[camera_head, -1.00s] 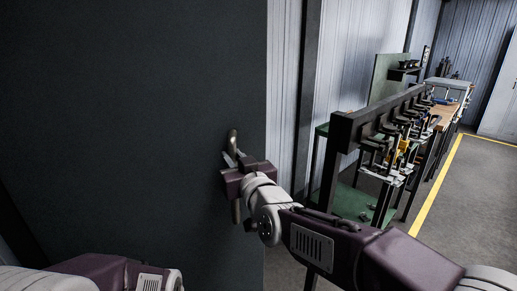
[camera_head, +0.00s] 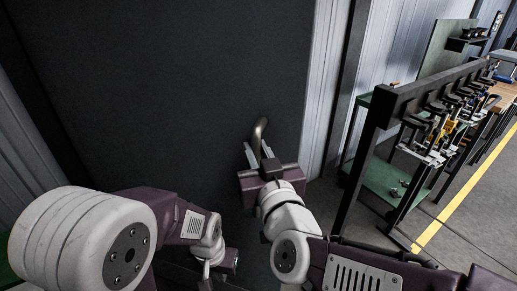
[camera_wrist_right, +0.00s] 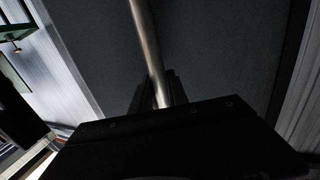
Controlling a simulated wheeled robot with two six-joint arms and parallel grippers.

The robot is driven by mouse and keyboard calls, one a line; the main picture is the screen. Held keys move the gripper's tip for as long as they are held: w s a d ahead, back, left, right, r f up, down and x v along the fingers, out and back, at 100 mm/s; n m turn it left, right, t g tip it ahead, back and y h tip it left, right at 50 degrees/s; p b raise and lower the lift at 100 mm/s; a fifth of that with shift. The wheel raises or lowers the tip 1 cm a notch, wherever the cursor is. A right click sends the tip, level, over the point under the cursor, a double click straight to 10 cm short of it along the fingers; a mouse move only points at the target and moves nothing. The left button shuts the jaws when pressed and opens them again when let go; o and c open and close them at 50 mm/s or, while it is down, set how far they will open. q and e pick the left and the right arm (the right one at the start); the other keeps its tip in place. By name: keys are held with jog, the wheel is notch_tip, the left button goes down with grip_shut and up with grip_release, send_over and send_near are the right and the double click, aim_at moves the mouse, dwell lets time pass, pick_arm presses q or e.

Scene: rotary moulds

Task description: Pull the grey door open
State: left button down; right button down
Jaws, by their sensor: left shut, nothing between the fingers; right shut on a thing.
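The grey door (camera_head: 170,75) is a large dark panel that fills the left and middle of the head view. Its handle (camera_head: 258,132) is a metal bar near the door's right edge. My right gripper (camera_head: 257,156) is shut on the handle. In the right wrist view the handle (camera_wrist_right: 146,40) runs down between the fingers (camera_wrist_right: 157,92), with the dark door behind it. My left gripper (camera_head: 215,280) is low in the head view, in front of the door and apart from the handle. It is shut and empty, and its tips are hard to make out.
A green-shelved rack (camera_head: 385,180) with a dark beam and several clamp-like tools stands to the right. A corrugated wall (camera_head: 330,70) is beside the door. A yellow floor line (camera_head: 465,195) runs along the open grey floor at the right.

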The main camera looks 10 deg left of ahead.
jog(key=c, duration=1.3)
grip_release()
jog(key=shift+a+r, duration=0.1)
jog(key=shift+r, duration=0.05)
jog(key=shift+a, duration=0.1)
jog(key=p+v, duration=0.1)
jog(key=v, duration=0.4)
jog(key=shift+s, duration=0.2)
jog(key=shift+s+d+r+p, duration=0.3)
jog(key=shift+s+p, duration=0.3)
jog(key=shift+p, duration=0.3)
jog(key=shift+s+d+f, duration=0.25)
jog(key=shift+s+f, duration=0.1)
jog(key=shift+f, duration=0.05)
